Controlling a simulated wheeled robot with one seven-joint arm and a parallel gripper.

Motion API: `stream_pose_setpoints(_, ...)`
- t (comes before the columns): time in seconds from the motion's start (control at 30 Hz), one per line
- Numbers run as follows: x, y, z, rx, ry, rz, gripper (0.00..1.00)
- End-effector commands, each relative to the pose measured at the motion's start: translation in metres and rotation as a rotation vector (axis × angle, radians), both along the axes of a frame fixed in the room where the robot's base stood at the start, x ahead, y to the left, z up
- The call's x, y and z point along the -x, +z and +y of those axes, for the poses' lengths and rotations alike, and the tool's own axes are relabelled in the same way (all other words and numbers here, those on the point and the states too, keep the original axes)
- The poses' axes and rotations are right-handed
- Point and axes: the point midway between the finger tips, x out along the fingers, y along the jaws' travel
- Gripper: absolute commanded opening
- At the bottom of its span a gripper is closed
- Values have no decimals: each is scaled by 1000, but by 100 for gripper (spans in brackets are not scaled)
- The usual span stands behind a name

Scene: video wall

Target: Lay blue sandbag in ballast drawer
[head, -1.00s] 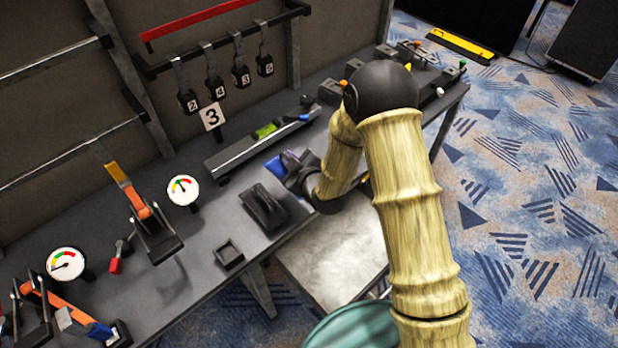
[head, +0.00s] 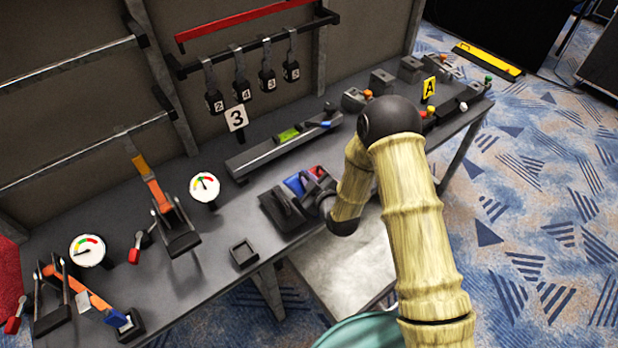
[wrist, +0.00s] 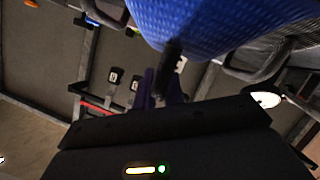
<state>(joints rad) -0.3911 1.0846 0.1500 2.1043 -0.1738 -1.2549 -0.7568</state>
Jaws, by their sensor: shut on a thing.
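The blue sandbag (head: 294,186) shows in the head view just left of my gripper (head: 314,190), partly hidden by it. In the wrist view the woven blue sandbag (wrist: 220,22) fills the top middle, close to the camera. My gripper (wrist: 168,75) is shut on it; a dark finger shows against its lower edge. In the head view the bag is beside a black holder (head: 281,212) on the bench. I cannot tell whether the bag touches the bench. I cannot make out which part is the ballast drawer.
A red item (head: 317,171) shows behind my gripper. A small square tray (head: 243,253) sits near the bench's front edge. A gauge (head: 204,187) stands to the left.

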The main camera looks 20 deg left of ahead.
Motion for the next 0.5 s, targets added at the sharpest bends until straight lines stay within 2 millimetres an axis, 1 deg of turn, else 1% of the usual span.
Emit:
stream_pose_setpoints(0.07, -1, 3, 1, -4, 0, -6, 0)
stream_pose_setpoints(0.17, -1, -2, 1, -4, 0, -4, 0)
stream_pose_setpoints(0.5, -1, -36, 1, -4, 0, -4, 0)
